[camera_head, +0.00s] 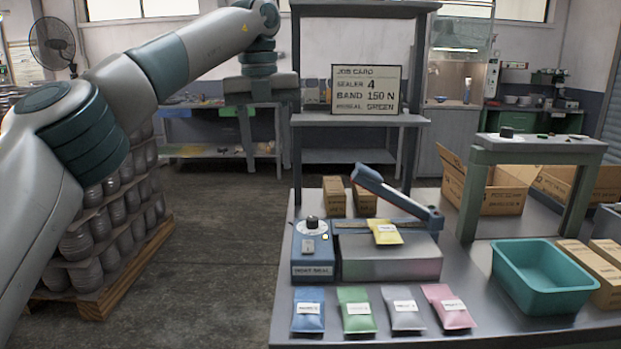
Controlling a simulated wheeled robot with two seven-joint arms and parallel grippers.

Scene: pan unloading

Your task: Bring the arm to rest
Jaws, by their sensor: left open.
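My left arm comes in from the left and reaches over the floor. My left gripper (261,115) hangs from it, pointing down, open and empty. It is high up, left of the job card (366,89) and clear of the workbench (255,318). A sealer (390,262) stands on the bench with its blue lever arm (385,190) raised. A yellow packet (386,233) lies on the sealer. My right gripper is not in view.
Blue (308,310), green (356,310), grey (402,308) and pink (448,306) packets lie along the bench front. A teal bin (545,290) stands at right. A shelf frame (350,119) rises behind the sealer. A loaded pallet (100,290) stands left.

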